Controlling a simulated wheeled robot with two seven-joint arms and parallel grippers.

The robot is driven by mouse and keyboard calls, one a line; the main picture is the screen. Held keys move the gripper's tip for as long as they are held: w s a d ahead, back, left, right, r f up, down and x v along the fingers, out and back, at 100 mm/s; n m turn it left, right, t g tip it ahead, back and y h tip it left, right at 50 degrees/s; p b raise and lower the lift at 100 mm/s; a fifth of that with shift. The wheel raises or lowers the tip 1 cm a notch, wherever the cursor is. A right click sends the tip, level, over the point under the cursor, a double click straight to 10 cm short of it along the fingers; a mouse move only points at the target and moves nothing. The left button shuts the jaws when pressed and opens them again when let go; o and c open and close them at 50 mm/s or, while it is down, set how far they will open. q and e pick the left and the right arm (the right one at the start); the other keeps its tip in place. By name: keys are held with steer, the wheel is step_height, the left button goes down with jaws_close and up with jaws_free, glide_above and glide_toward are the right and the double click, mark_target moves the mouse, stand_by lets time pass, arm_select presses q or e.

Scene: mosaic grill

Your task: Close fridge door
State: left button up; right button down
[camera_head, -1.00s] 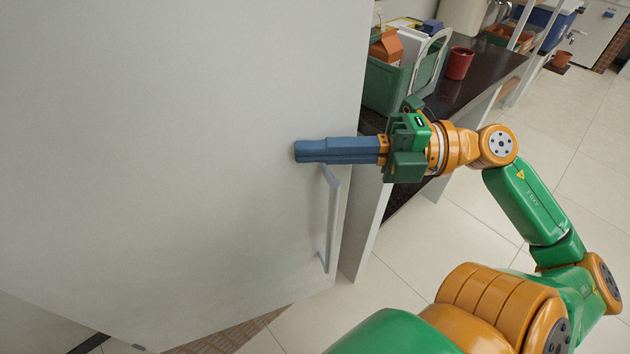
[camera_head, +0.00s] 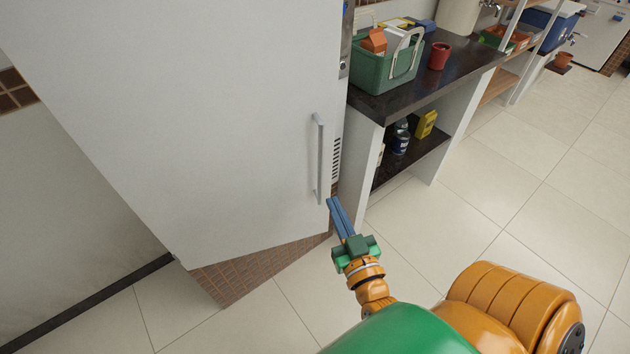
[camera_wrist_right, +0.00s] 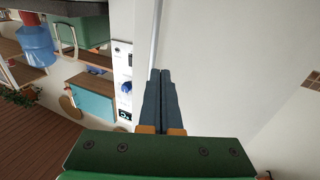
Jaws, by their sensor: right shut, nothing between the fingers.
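The white fridge door (camera_head: 200,130) fills the left half of the head view, with a vertical grey handle (camera_head: 318,158) near its right edge. The door appears shut or almost shut against the fridge side, where a vented strip shows; I cannot tell if a small gap is left. My right gripper (camera_head: 334,203) is shut and empty, its blue fingers together just below the handle at the door's lower right edge. The right wrist view shows the closed fingers (camera_wrist_right: 160,75) against the white door (camera_wrist_right: 215,60). I cannot tell whether they touch it. My left gripper is not in view.
A dark counter (camera_head: 425,85) right of the fridge holds a green basket (camera_head: 372,72) and a red cup (camera_head: 439,55). A yellow carton (camera_head: 425,124) and a blue can (camera_head: 400,142) stand on the shelf below. The tiled floor (camera_head: 520,230) at right is open.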

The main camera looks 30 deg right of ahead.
steer(key=a, duration=0.2)
steer(key=b, duration=0.2)
glide_toward(306, 158)
steer(key=shift+g, duration=0.3)
steer(key=b+x, duration=0.1)
steer(key=x, duration=0.2)
steer(key=b+x, duration=0.1)
steer(key=x, duration=0.3)
steer(key=shift+r+b, duration=0.2)
steer(key=shift+b, duration=0.1)
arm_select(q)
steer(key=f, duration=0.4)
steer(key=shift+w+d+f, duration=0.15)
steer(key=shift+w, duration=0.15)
